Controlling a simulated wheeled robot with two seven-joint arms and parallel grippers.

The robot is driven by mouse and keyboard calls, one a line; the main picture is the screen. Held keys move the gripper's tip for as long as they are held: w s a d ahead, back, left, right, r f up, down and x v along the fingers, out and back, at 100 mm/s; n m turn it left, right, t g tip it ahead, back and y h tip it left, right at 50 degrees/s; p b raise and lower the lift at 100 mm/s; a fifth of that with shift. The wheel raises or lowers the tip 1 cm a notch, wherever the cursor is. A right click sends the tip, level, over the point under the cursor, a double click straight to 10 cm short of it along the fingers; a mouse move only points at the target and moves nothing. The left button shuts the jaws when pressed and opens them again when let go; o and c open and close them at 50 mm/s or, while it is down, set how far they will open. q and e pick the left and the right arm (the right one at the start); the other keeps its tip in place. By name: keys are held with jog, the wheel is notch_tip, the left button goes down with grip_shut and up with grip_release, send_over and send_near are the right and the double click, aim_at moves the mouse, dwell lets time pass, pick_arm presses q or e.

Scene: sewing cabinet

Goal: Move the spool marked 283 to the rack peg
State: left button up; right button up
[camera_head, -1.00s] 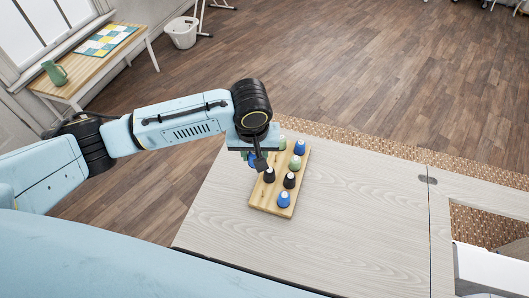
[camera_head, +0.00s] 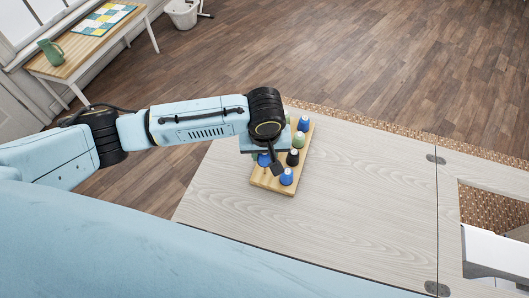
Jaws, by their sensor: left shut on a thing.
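The wooden rack (camera_head: 268,183) lies on the pale cabinet top and bears several spools. They include a far blue spool (camera_head: 304,123), a green spool (camera_head: 298,140), a black spool (camera_head: 292,157) and a near blue spool (camera_head: 286,177). My left gripper (camera_head: 270,162) is over the left part of the rack, its dark finger showing in front. It is shut on a blue spool (camera_head: 263,160), which is partly covered by the gripper. Whether this spool touches a peg cannot be told. No number on any spool is readable. The rack's far left part is hidden by my wrist. My right gripper is not in view.
The cabinet top (camera_head: 365,200) is bare right of the rack. A seam with hinges (camera_head: 436,158) crosses it, and an opening with a white machine part (camera_head: 495,252) lies beyond. A side table (camera_head: 75,55) with a green jug (camera_head: 51,52) stands far left.

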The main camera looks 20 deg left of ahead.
pick_arm(q)
jog(key=shift+f, duration=0.8)
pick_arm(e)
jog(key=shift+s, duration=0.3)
pick_arm(q)
jog(key=shift+f, duration=1.55)
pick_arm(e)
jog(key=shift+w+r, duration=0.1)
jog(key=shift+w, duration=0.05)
pick_arm(q)
jog(key=o, duration=1)
jog(key=shift+r, duration=0.1)
jog(key=r+p, duration=0.1)
jog(key=r, duration=0.3)
jog(key=s+r, duration=0.1)
jog(key=r, duration=0.3)
jog(key=s+r+p, duration=0.1)
jog(key=r, duration=0.4)
jog(key=shift+d+p, duration=0.3)
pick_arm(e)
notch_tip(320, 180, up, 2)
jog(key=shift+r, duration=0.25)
